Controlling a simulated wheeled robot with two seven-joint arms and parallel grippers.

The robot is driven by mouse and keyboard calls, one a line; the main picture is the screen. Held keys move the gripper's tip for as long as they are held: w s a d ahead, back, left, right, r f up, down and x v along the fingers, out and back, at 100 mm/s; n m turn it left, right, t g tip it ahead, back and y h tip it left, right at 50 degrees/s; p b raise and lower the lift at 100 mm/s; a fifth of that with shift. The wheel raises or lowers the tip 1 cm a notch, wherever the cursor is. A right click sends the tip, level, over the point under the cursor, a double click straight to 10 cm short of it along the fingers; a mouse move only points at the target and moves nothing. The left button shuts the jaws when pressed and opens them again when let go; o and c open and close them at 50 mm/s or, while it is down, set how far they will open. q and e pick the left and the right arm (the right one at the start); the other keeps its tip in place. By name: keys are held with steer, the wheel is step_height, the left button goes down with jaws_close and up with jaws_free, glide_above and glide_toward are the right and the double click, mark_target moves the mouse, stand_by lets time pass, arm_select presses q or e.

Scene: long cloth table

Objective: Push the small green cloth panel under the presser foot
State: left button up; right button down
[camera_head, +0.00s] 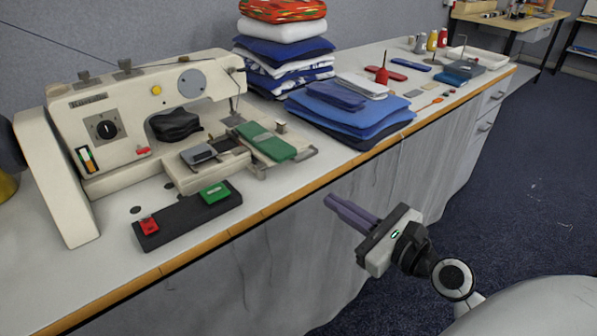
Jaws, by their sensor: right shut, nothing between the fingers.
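A cream sewing machine (140,118) stands at the left of the table. The small green cloth panel (266,141) lies on the flat plate at the machine's right end, beside its needle area. I cannot make out the presser foot clearly, nor whether the panel's far end reaches it. My right gripper (328,201) is in front of the table's front edge, apart from the panel and to its lower right. Its purple-grey fingers are shut and hold nothing. My left gripper is not in view.
A black pedal box (187,215) with red and green buttons lies in front of the machine. Folded blue cloths (350,117) lie right of the panel, with a tall cloth stack (284,52) behind. The wooden front edge (305,189) runs between my gripper and the tabletop.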

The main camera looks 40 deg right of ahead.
step_height(320, 180, up, 2)
steer(key=d+m, duration=0.1)
steer(key=m, duration=0.1)
glide_toward(288, 155)
steer(key=shift+m+t, duration=0.3)
steer(key=shift+t, duration=0.1)
steer(key=w, duration=0.6)
steer(key=shift+w+a+f, duration=0.15)
steer(key=shift+a+f, duration=0.1)
steer(key=shift+f, duration=0.05)
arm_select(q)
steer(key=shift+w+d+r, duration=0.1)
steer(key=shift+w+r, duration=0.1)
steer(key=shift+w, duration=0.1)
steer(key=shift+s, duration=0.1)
